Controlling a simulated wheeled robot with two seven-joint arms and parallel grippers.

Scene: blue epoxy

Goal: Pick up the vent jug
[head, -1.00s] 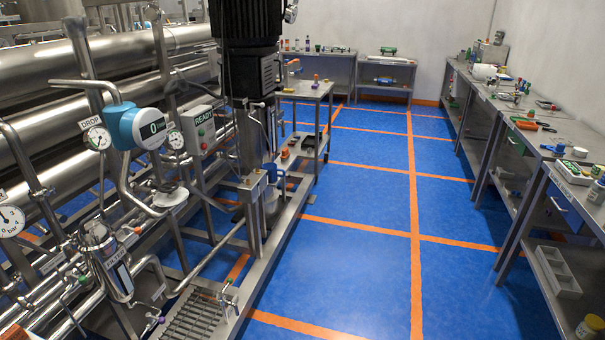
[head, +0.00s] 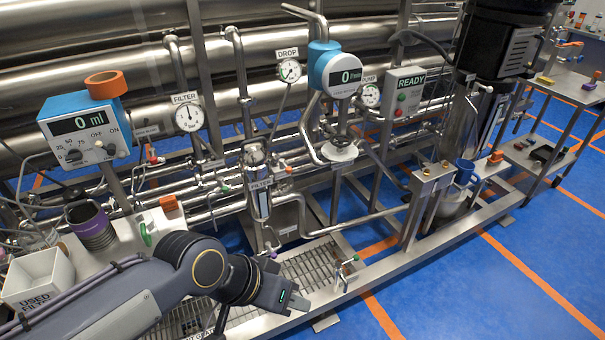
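No label reading vent jug is legible on either. My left gripper (head: 290,299) is in the lower middle, over the skid's grating, well to the left of the blue vessel and apart from it. Its fingers are too small and dark to tell open from shut; nothing shows in it. My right gripper is out of view.
A white used-filter bin (head: 38,278) and a purple-banded dark cup (head: 92,226) are at left. Pipes and gauges fill the back. Blue floor (head: 480,300) is free at right.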

